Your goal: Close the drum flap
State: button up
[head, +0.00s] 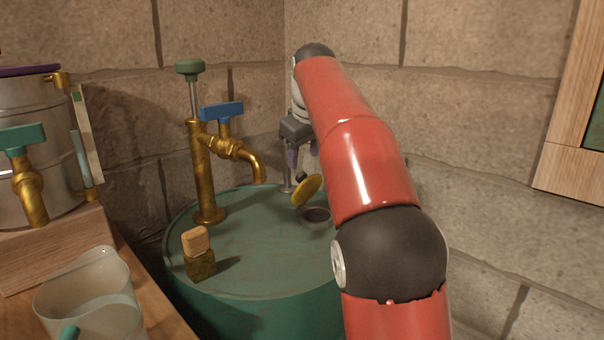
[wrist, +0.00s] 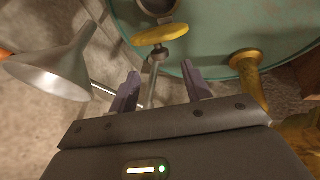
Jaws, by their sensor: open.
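The green drum (head: 250,235) stands in the corner. Its yellow flap (head: 307,190) is tilted up beside the dark round opening (head: 317,215) in the lid, so the flap stands open. In the wrist view the flap (wrist: 150,36) shows nearly edge-on in front of the opening (wrist: 158,8). My gripper (head: 301,158) is above the far side of the drum, behind the flap. In the wrist view its two purple fingers (wrist: 162,85) are apart, with a thin grey metal rod visible between them. I cannot tell whether they touch it. My arm hides part of the drum's right side.
A brass pump (head: 205,175) with a green knob and a blue-handled brass tap (head: 235,148) rise from the drum. A small block with a wooden top (head: 197,250) sits on the lid. A clear jug (head: 90,300) stands at left. A grey funnel (wrist: 52,72) shows in the wrist view.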

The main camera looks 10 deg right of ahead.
aim_at(302, 174)
jog(key=b+x, duration=0.1)
jog(key=x, duration=0.5)
jog(key=shift+w+f, duration=0.15)
jog(key=shift+f, duration=0.15)
grip_shut()
